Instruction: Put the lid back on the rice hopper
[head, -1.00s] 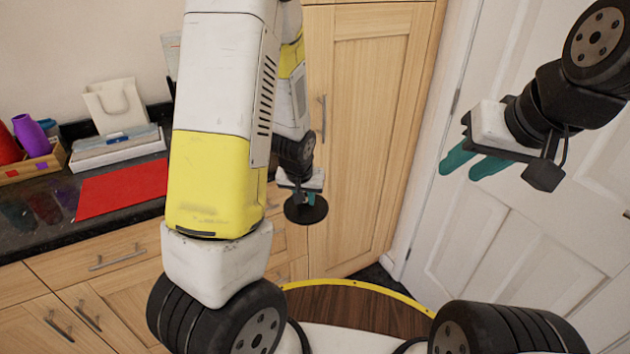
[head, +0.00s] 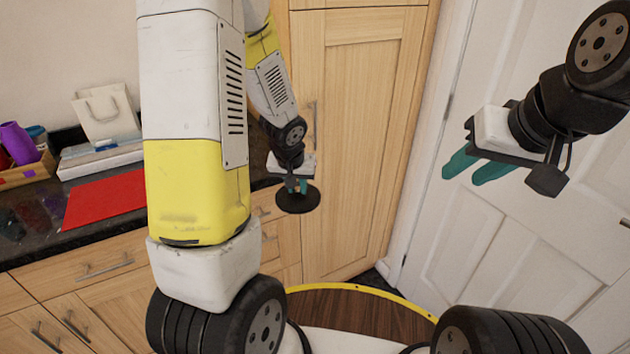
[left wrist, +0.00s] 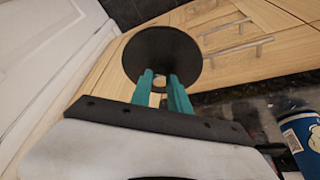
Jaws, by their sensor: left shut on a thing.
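A round black lid (head: 297,201) is held in the air in front of the wooden cupboards. My left gripper (head: 297,185) is above it with teal fingers shut on it. In the left wrist view the lid (left wrist: 162,58) shows as a black disc beyond the fingertips, and the left gripper (left wrist: 160,86) grips a small part at its middle. My right gripper (head: 468,168) is at the right, in front of the white door; its two teal fingers are apart with nothing between them. I do not make out the rice hopper in these views.
A dark counter (head: 35,236) at the left bears a red mat (head: 104,200), a white paper bag (head: 104,115), a wooden box (head: 28,172) and a purple vase (head: 17,143). A blue can (left wrist: 302,138) shows in the left wrist view. A tall wooden cupboard (head: 352,150) stands behind the lid.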

